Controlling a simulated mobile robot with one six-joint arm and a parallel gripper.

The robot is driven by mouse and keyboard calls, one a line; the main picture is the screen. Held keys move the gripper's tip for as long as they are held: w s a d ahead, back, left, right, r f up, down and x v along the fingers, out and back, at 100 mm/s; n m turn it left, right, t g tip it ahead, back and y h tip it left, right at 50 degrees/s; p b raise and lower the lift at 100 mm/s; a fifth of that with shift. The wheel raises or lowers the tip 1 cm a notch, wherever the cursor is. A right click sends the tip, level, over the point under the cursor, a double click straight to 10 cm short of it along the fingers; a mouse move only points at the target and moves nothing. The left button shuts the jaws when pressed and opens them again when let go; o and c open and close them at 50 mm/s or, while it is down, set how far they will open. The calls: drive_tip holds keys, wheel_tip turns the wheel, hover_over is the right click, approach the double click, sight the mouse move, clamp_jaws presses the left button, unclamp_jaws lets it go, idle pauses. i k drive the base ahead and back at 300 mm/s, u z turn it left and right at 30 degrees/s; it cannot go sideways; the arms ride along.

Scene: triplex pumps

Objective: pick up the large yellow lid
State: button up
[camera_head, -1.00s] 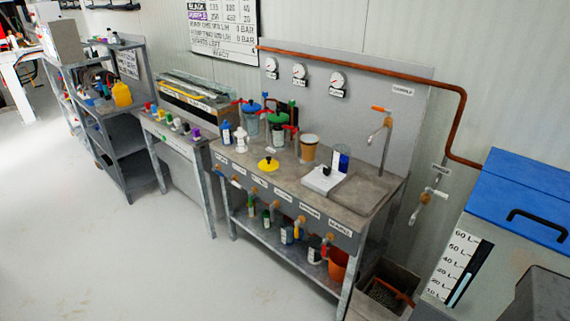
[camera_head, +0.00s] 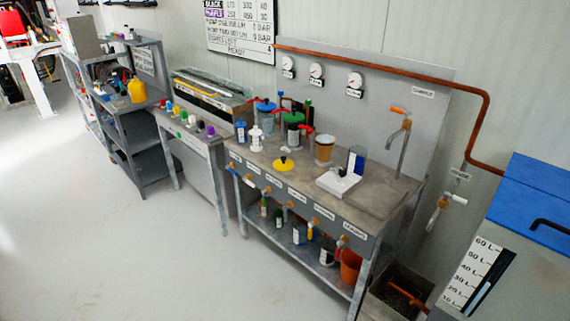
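The yellow lid (camera_head: 284,164) is a round disc with a dark knob on top. It lies flat on the grey workbench top (camera_head: 301,183), near the front edge and left of the white box-like device (camera_head: 338,182). Nothing covers it. My gripper is not in view.
White bottles (camera_head: 256,138), lidded jars (camera_head: 293,132) and a tan cup (camera_head: 324,148) stand behind the lid. Valves line the bench front. A tap (camera_head: 400,135) rises at the right. A blue-lidded tank (camera_head: 530,205) stands at the right. The floor (camera_head: 120,255) in front is clear.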

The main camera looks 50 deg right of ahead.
sight(283, 164)
drive_tip(key=u, duration=0.05)
drive_tip(key=i, duration=1)
drive_tip(key=z, duration=0.05)
